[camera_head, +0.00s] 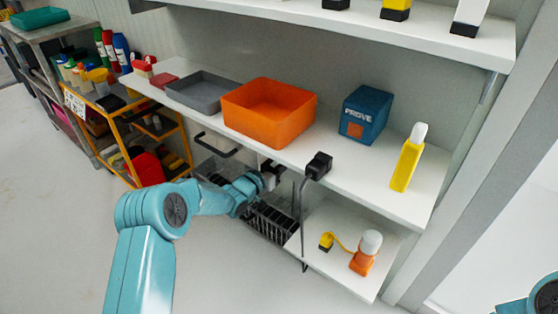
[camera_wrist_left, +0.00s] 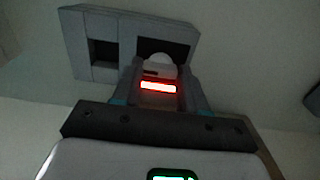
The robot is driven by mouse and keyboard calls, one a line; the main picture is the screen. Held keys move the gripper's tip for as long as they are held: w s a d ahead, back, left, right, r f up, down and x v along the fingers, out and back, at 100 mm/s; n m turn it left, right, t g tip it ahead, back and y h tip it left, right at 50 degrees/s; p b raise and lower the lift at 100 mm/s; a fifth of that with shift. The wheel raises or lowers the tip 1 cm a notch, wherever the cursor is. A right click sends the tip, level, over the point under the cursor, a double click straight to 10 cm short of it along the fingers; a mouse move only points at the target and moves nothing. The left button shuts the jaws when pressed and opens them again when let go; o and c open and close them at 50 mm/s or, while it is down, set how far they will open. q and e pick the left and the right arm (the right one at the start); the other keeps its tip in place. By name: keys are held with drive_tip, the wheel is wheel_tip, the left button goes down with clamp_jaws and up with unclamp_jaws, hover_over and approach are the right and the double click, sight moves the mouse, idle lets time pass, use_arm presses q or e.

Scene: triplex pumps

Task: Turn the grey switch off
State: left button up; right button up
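In the left wrist view, a grey switch housing (camera_wrist_left: 101,43) with two dark recesses is fixed to a pale wall. A small pale rounded part and a glowing red strip (camera_wrist_left: 158,87) show below its right recess, between the fingers of my left gripper (camera_wrist_left: 160,75). The fingers stand apart on either side; I cannot tell whether they touch anything. In the head view, my left gripper (camera_head: 270,176) reaches under the white shelf, where its tips and the switch are hard to make out. Only a piece of my right arm shows at the lower right; its gripper is out of view.
The white shelf (camera_head: 345,175) above my left gripper holds an orange bin (camera_head: 268,112), a grey tray (camera_head: 203,92), a blue box (camera_head: 366,114) and a yellow bottle (camera_head: 407,160). A black-topped stand (camera_head: 318,165) is just right of the gripper. A dark wire rack (camera_head: 268,222) sits below.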

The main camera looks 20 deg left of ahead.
idle(0.3)
use_arm(q)
drive_tip(key=n, duration=1.7)
drive_tip(key=shift+n, duration=0.4)
idle(0.4)
drive_tip(key=o, duration=1.1)
drive_tip(key=shift+c, duration=0.2)
drive_tip(key=shift+p, duration=0.3)
